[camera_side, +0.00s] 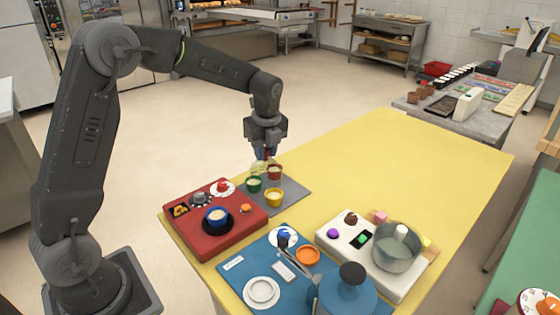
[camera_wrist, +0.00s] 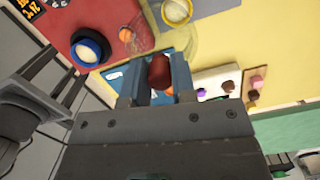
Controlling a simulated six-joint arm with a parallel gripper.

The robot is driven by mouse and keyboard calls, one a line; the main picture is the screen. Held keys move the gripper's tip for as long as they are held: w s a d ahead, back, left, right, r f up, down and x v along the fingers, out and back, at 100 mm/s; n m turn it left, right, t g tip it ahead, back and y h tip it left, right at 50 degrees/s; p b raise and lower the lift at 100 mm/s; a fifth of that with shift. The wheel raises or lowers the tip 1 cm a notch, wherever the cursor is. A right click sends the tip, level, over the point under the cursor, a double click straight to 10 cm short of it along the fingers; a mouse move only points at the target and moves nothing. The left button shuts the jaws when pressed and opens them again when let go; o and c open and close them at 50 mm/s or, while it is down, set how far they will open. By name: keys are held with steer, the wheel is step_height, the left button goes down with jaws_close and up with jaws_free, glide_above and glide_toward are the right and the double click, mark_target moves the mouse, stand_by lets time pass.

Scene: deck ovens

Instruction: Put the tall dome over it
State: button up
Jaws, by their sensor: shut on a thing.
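My gripper (camera_side: 266,153) points down over the back of the grey mat (camera_side: 295,193). It is shut on a red knob (camera_wrist: 160,72), which shows between the fingers in the wrist view. A clear see-through dome (camera_side: 259,167) hangs below the fingers, close to the cups; its lower edge is hard to make out. A blue dome with a dark knob (camera_side: 345,294) stands on the blue mat (camera_side: 243,285).
Red (camera_side: 275,171), green (camera_side: 254,184) and yellow (camera_side: 274,198) cups stand on the grey mat. A blue cup (camera_side: 217,217) stands in a black ring on the red board (camera_side: 225,241). A white plate (camera_side: 262,291) lies on the blue mat. The yellow table (camera_side: 400,160) is clear behind.

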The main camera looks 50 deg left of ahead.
steer(key=shift+n, duration=0.8)
steer(key=s, duration=0.2)
steer(key=s+r, duration=0.1)
steer(key=s, duration=0.1)
steer(key=s+a, duration=0.1)
steer(key=s, duration=0.1)
steer(key=shift+r, duration=0.3)
steer(key=s+n, duration=0.2)
steer(key=s, duration=0.7)
steer(key=shift+s+d+n, duration=0.2)
steer(key=shift+d+n, duration=0.1)
steer(key=shift+n, duration=0.1)
steer(key=shift+s+f, duration=0.25)
steer(key=shift+f, duration=3)
steer(key=shift+f, duration=0.15)
steer(key=o, duration=1.4)
step_height(320, 180, up, 7)
